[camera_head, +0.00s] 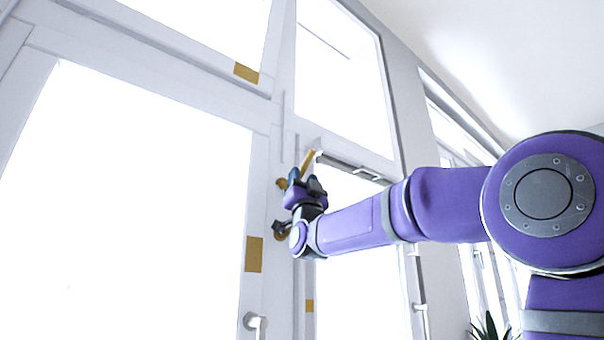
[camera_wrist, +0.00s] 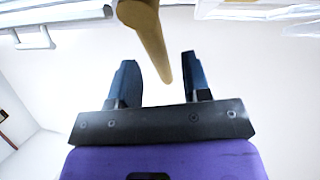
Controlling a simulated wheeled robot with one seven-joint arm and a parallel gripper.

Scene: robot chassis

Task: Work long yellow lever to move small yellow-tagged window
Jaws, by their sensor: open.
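The long yellow lever (camera_head: 308,163) is on the window frame's middle post, partly hidden behind my gripper (camera_head: 302,184). In the wrist view the lever (camera_wrist: 147,35) comes down from the top edge, and its end lies between the two dark fingers of my open gripper (camera_wrist: 159,58). I cannot tell whether either finger touches it. Yellow tags mark the upper left window's lower frame (camera_head: 246,72), the large left window's right frame (camera_head: 254,254) and the lower right window's left frame (camera_head: 309,305). Which tagged window counts as the small one is not clear.
A white handle (camera_head: 255,322) is on the large left window, and another (camera_head: 420,308) is at the right. A metal stay (camera_head: 350,166) runs along the top of the lower right window. A plant (camera_head: 489,327) stands low at the right.

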